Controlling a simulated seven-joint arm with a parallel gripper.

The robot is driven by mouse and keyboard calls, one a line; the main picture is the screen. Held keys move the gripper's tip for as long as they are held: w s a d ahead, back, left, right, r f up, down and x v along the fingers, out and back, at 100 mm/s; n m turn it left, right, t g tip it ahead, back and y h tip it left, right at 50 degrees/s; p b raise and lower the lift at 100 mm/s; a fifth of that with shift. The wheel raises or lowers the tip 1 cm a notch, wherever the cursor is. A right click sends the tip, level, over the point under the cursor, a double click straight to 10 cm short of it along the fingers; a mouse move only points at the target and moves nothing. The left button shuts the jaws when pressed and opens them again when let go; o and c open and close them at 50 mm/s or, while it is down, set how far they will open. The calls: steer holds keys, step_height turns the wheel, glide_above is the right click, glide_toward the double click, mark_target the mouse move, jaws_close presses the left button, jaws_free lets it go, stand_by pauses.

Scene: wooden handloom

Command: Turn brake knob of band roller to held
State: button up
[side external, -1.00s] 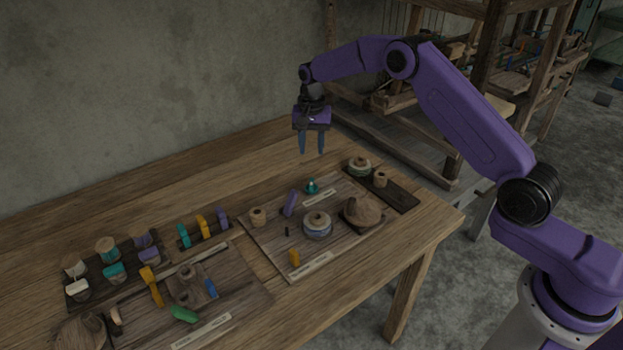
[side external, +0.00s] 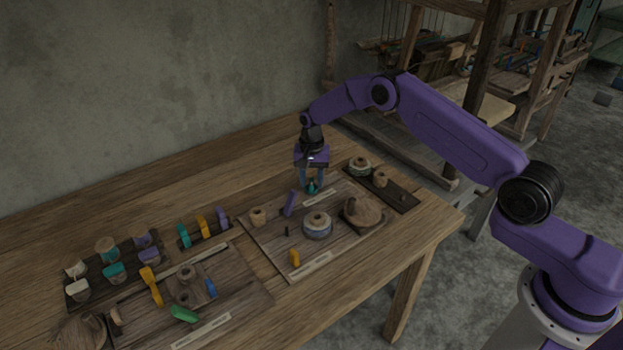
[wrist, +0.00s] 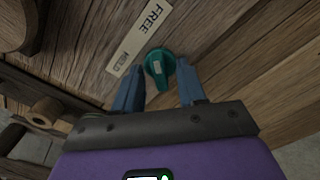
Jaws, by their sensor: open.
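The teal brake knob (wrist: 159,68) sits on the wooden board beside a pale label strip (wrist: 141,38) reading FREE at one end and HELD at the other. The knob has a raised grip with a small light mark; I cannot tell for sure which word it points to. It also shows in the side view (side external: 311,189), partly hidden by my fingers. My gripper (side external: 312,182) points down over it. In the wrist view my gripper (wrist: 159,72) is open, with one blue finger on each side of the knob and visible gaps between.
On the same board (side external: 262,252) stand a purple peg (side external: 290,204), a blue-banded spool (side external: 317,226), a brown cone-shaped piece (side external: 362,211) and a yellow peg (side external: 294,258). A dark tray (side external: 404,197) with spools lies to the right. The table behind is clear.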

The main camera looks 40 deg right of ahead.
jaws_close()
steer(key=shift+n, duration=0.3)
steer(key=n, duration=0.3)
steer(key=shift+n, duration=0.4)
steer(key=n, duration=0.3)
steer(key=shift+n, duration=0.3)
steer(key=n, duration=0.4)
steer(key=shift+n, duration=2)
